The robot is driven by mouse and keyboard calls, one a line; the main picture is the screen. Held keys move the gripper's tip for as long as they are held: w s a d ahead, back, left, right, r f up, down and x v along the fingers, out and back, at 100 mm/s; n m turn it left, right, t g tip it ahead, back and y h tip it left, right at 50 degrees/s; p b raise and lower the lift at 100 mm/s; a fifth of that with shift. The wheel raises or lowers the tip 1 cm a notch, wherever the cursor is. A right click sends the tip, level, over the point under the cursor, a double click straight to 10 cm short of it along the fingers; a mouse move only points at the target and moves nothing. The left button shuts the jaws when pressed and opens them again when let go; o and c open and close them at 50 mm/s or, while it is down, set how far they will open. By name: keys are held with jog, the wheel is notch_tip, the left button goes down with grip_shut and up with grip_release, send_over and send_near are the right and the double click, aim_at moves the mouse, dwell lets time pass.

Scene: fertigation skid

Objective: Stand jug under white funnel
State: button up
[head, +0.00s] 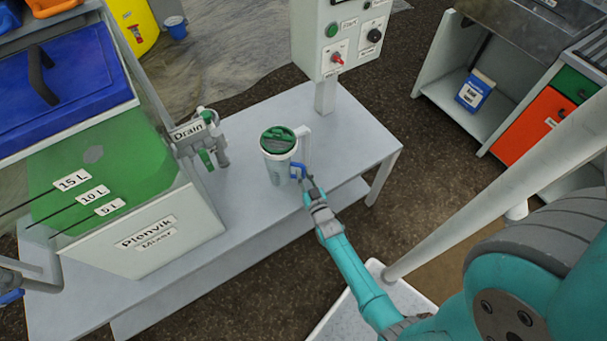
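A pale jug (276,164) with green inside its top stands upright on the grey bench, right of the mixer's drain tap. Its white handle (302,138) points to the right. My gripper (298,171), with blue at its fingers, is at the jug's lower right side, just below the handle. It looks close to or touching the jug; I cannot tell whether it is open or shut on it. I cannot make out a white funnel in this view.
The mixer tank (150,225) with green liquid and a drain tap (210,140) fills the left of the bench (345,130). A control box (340,40) stands on a post behind the jug. A white post (450,230) rises at the right.

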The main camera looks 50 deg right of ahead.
jog(key=shift+o, duration=1.1)
jog(key=shift+r, duration=0.1)
jog(key=v, duration=1.2)
jog(key=s+a+r+n+y, duration=0.3)
jog(key=s+a+r+y, duration=0.1)
jog(key=s+a+r, duration=0.75)
jog(key=s+a+r+n+y, duration=0.1)
jog(key=s+a+r+y, duration=0.1)
jog(key=s+r, duration=0.3)
jog(key=s+a+r+n+g+y, duration=0.1)
jog(key=s+a+r, duration=0.3)
jog(key=r, duration=0.6)
jog(key=shift+s+r+n+y, duration=0.35)
jog(key=shift+s+y, duration=0.25)
jog(key=shift+s, duration=0.25)
